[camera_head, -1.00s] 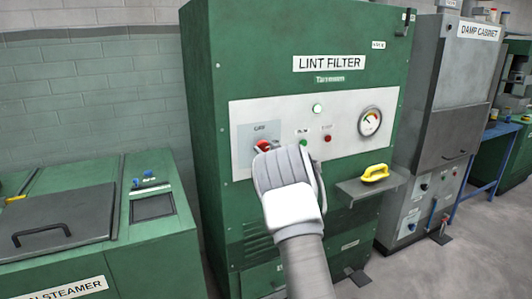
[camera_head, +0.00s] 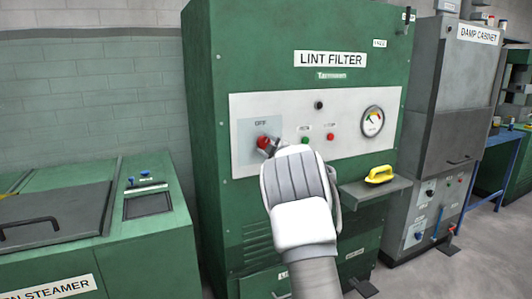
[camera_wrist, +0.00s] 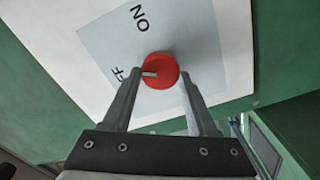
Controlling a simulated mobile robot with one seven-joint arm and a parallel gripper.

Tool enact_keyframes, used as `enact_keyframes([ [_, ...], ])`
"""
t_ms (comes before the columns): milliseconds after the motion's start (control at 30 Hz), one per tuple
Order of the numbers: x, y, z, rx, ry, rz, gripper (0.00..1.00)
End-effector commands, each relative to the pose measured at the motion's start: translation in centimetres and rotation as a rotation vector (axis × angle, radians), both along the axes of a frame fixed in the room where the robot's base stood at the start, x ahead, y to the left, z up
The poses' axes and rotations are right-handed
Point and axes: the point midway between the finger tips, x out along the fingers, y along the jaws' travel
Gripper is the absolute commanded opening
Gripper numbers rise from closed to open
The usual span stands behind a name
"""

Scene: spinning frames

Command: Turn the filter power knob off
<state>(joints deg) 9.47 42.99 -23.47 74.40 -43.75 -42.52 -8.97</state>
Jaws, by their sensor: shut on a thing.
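The red filter power knob (camera_head: 263,142) sits on a pale blue plate (camera_head: 246,134) at the left of the LINT FILTER machine's white panel (camera_head: 350,105). OFF is printed above it in the head view. My gripper (camera_head: 270,147) is at the knob, coming from the lower right. In the wrist view the knob (camera_wrist: 160,70) lies between the two fingertips (camera_wrist: 159,86), and the fingers are shut on it. A light slot or mark shows on the knob's face. The indicator lamp (camera_head: 319,105) on the panel is dark.
Green (camera_head: 305,140) and red (camera_head: 330,137) buttons and a round gauge (camera_head: 372,121) are right of the knob. A green steamer (camera_head: 150,235) stands at left.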

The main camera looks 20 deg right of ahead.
Motion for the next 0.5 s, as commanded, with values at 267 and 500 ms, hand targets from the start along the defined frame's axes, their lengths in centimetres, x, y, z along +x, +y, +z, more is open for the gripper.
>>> enact_keyframes([
  [267,-0.01,0.02,-0.41,-0.242,-0.010,-0.001,0.03],
  [500,-0.01,0.04,-0.37,-0.394,-0.014,-0.001,0.03],
])
